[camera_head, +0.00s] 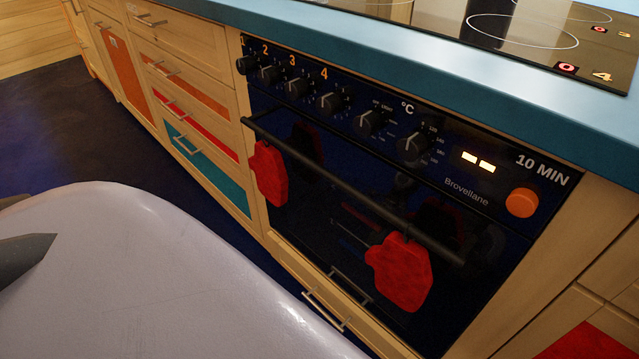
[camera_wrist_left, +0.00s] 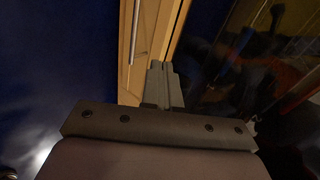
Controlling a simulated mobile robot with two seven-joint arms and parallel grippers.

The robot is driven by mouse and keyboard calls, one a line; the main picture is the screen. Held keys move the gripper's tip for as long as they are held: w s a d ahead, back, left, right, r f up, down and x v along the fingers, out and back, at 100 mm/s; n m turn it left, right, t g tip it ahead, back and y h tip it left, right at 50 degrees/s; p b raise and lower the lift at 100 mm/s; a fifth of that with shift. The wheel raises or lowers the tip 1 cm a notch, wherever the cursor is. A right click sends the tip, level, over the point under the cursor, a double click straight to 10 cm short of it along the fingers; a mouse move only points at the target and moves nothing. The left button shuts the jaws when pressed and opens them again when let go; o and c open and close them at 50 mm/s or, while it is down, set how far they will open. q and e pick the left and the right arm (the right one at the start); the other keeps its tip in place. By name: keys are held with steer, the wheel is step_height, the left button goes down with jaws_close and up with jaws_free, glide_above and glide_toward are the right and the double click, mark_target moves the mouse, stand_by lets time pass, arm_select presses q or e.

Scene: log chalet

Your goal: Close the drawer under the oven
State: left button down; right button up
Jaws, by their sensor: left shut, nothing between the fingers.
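The oven (camera_head: 330,190) has a dark glass door, and below it is a narrow pale wooden drawer (camera_head: 290,262) with a metal bar handle (camera_head: 325,312). In the left wrist view a wooden strip, probably the drawer (camera_wrist_left: 150,40), runs up from behind my left gripper (camera_wrist_left: 160,68). The gripper's fingers are together and empty, in front of the wood; contact cannot be told. My right gripper is not in view.
Two red mitt-like cloths (camera_head: 400,272) hang on the oven's bar handle (camera_head: 350,185). Wooden drawers with orange, red and teal panels (camera_head: 210,165) stand to the left, apparently closed. A blue counter with a hob (camera_head: 510,30) is above. Dark floor (camera_head: 80,140) lies free at left.

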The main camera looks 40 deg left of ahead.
arm_select(q)
steer(key=s+a+f+y, duration=0.1)
steer(key=a, duration=0.1)
steer(key=b, duration=0.4)
glide_toward(328, 292)
step_height(328, 292, down, 3)
steer(key=s, duration=0.1)
steer(key=shift+g, duration=0.3)
steer(key=w, duration=0.2)
steer(key=w+f+b, duration=0.1)
steer(key=w, duration=0.1)
steer(key=shift+w+d, duration=0.1)
steer(key=shift+w, duration=0.75)
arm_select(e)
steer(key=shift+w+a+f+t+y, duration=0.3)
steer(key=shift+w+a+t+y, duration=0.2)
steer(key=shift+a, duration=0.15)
